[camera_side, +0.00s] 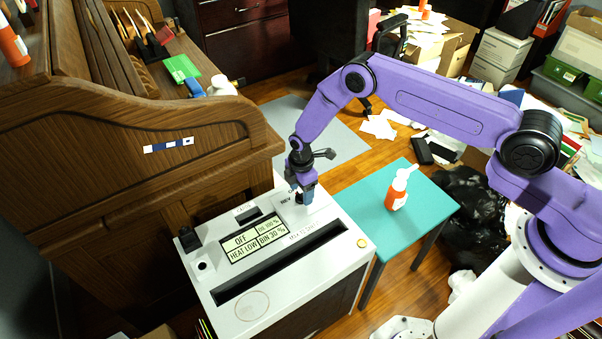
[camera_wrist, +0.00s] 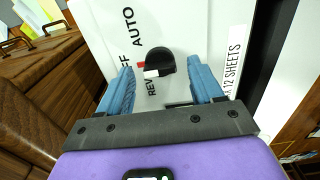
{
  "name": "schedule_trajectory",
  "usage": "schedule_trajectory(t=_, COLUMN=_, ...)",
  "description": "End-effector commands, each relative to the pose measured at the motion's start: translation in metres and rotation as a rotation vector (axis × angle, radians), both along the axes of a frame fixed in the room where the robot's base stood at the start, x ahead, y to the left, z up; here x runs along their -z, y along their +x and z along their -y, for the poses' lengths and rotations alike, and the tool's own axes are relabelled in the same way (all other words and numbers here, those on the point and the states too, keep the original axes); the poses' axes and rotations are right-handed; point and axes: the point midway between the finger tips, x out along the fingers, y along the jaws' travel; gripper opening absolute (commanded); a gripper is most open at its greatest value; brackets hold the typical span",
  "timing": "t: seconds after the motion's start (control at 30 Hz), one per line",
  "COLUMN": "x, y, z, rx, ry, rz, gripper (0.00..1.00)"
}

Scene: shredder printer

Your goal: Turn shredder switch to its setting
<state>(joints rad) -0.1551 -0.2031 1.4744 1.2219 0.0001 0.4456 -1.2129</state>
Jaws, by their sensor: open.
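My gripper (camera_side: 305,196) points down over the switch at the top's far side. In the wrist view its blue fingers (camera_wrist: 162,72) are open, one on each side of the switch, with visible gaps. In the side view the fingers mostly hide the switch.
A wooden roll-top desk (camera_side: 150,130) stands close on the left. A teal table (camera_side: 360,222) with an orange-and-white bottle (camera_side: 397,192) is to the right. Papers and black bags lie behind on the right.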

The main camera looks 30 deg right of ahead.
Motion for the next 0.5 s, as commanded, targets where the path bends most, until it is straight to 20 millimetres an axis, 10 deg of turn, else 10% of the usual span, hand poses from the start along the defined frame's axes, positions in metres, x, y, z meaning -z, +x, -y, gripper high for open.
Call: schedule_trajectory(t=0.5, x=-0.081, y=0.001, z=-0.001, rx=-0.001, ry=0.001, rz=0.004, gripper=0.66)
